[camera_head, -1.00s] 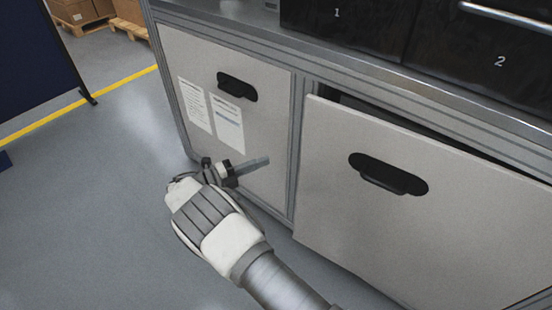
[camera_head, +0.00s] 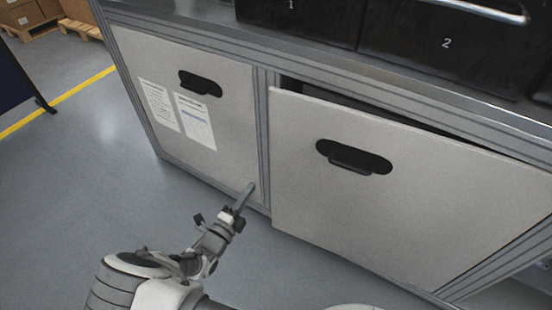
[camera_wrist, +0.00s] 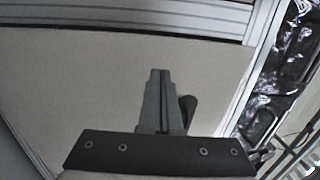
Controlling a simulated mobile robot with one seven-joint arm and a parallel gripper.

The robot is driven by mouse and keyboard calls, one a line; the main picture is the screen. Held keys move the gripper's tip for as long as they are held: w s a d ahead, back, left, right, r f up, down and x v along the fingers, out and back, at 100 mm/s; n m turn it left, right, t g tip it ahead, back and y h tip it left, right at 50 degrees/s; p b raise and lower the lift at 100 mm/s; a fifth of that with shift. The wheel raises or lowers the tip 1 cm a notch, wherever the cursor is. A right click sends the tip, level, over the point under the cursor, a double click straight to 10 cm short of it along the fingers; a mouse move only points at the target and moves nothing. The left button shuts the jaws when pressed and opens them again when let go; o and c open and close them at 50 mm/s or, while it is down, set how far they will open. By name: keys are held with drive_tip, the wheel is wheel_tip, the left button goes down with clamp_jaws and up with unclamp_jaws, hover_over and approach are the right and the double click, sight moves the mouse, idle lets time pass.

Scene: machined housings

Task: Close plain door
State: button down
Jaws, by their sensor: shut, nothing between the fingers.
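The plain door (camera_head: 410,215) is the large pale panel on the right of the cabinet. It stands slightly ajar, with a dark gap along its top edge. Its dark recessed handle (camera_head: 353,157) is near the top middle. My gripper (camera_head: 249,187) is shut and empty, left of the plain door's lower left edge, in front of the other door's lower right corner. I see no contact with the plain door. In the wrist view my gripper's fingers (camera_wrist: 160,74) are together in front of a pale panel, partly hiding a dark handle.
The door with paper sheets (camera_head: 200,120) on the left looks closed. A metal post (camera_head: 262,140) separates the doors. Black numbered drawers (camera_head: 420,45) stand on the cabinet top. The grey floor (camera_head: 80,190) at left is clear. Cardboard boxes (camera_head: 25,14) are far back.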

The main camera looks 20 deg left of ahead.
drive_tip(key=d, duration=0.2)
drive_tip(key=b, duration=0.3)
approach(281, 155)
drive_tip(key=w, duration=0.3)
drive_tip(key=w+d, duration=0.1)
drive_tip(key=w, duration=0.2)
drive_tip(key=shift+w+d+r, duration=0.1)
drive_tip(key=shift+w+d, duration=0.05)
drive_tip(key=shift+w, duration=0.2)
